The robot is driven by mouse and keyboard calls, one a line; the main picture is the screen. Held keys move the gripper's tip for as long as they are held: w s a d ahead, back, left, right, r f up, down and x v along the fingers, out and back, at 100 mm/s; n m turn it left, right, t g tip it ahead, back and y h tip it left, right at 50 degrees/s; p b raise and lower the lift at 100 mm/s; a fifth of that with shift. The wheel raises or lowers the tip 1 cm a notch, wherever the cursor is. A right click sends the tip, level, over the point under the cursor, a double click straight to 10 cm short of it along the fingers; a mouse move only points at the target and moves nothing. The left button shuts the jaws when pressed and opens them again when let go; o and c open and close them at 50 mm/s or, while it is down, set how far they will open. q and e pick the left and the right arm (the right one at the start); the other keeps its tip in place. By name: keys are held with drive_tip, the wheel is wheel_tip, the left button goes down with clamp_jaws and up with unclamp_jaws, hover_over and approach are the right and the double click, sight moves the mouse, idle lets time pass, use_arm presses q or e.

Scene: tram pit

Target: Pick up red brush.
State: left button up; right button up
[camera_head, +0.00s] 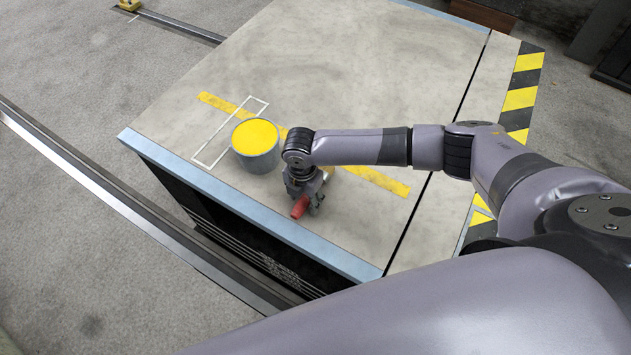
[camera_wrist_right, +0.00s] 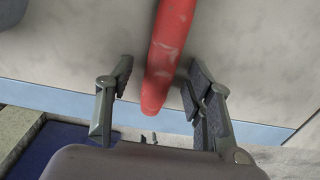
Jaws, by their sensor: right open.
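The red brush (camera_head: 300,207) lies on the beige platform top near its blue front edge, partly hidden under my right gripper. In the right wrist view its red handle (camera_wrist_right: 167,55) runs from the top edge down between the fingers, with a few pale worn marks. My right gripper (camera_head: 305,199) points down over the brush. In the right wrist view my right gripper (camera_wrist_right: 158,85) is open, with one finger on each side of the handle and a gap on both sides. The brush's other end is out of the wrist view. My left gripper is not in view.
A grey bucket (camera_head: 257,158) with yellow contents stands just left of my right gripper. A yellow stripe and a white marked rectangle (camera_head: 210,160) are on the platform (camera_head: 330,60). Hazard stripes (camera_head: 519,98) edge its right side. The back of the platform is clear.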

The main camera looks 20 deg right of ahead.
drive_tip(key=shift+f, duration=0.15)
clamp_jaws()
idle(0.5)
